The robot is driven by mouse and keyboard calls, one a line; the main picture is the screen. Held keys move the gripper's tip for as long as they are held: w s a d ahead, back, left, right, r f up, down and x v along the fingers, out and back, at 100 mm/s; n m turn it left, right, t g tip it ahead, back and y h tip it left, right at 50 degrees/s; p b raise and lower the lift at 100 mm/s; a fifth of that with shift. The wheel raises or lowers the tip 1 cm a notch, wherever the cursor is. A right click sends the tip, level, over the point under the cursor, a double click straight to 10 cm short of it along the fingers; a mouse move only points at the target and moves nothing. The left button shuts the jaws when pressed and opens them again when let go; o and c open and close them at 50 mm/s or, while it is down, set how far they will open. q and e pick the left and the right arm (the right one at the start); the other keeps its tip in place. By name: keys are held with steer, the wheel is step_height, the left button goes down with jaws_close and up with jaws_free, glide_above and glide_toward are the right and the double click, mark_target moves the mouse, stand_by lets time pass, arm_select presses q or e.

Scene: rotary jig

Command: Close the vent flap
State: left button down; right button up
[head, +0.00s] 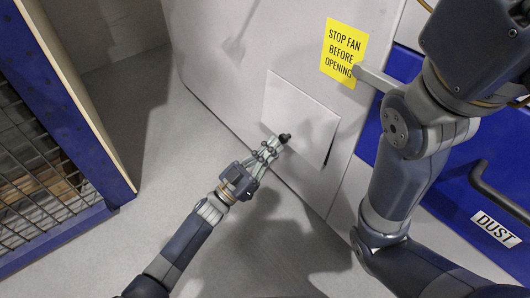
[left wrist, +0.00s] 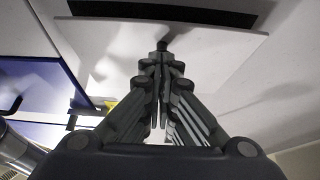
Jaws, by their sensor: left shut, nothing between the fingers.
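The vent flap (head: 299,104) is a pale grey panel on the large grey housing. A dark gap shows along its right edge, so it stands a little open. In the left wrist view the flap (left wrist: 110,45) spans the top, with a dark slot beyond it. A small black knob (head: 285,138) sits near the flap's lower edge; it also shows in the left wrist view (left wrist: 162,46). My left gripper (head: 277,145) is shut and empty, its fingertips at the knob; I cannot tell whether they touch. My right arm is at the right; its gripper is out of view.
A yellow "STOP FAN BEFORE OPENING" sign (head: 344,50) is above right of the flap. A blue drawer front labelled "DUST" (head: 497,228) with a dark handle (head: 497,190) is at right. A blue mesh-sided frame (head: 48,150) stands left. Grey floor between is clear.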

arm_select(q)
steer(key=shift+w+d+f, duration=0.2)
steer(key=shift+d+f, duration=0.1)
steer(key=shift+d, duration=0.05)
steer(key=shift+w+d+f+b, duration=0.15)
steer(key=shift+w+d+b, duration=0.15)
steer(key=shift+d+b, duration=0.1)
